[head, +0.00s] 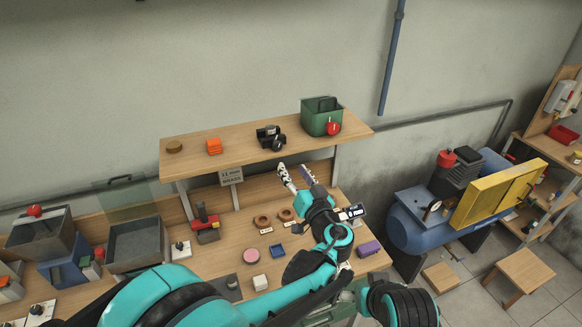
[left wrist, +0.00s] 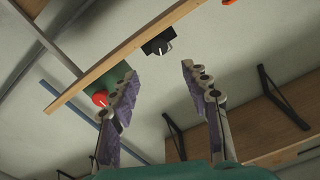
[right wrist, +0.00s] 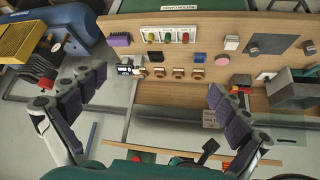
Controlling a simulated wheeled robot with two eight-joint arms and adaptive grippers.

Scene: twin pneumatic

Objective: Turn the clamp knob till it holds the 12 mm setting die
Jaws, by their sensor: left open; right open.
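A red and dark clamp-like tool (head: 206,224) stands on the bench, left of the wooden rings; I cannot make out its knob or any die in it. A black device with a round front (head: 270,137) sits on the upper shelf and also shows in the left wrist view (left wrist: 160,42). I cannot tell which piece is the 12 mm setting die. My left gripper (head: 296,178) is open and empty in front of the shelf, below its right half; its fingers also show in the left wrist view (left wrist: 158,85). My right gripper (right wrist: 150,95) is open and empty in the right wrist view.
Grey bins stand left; a blue compressor (head: 430,220) stands right.

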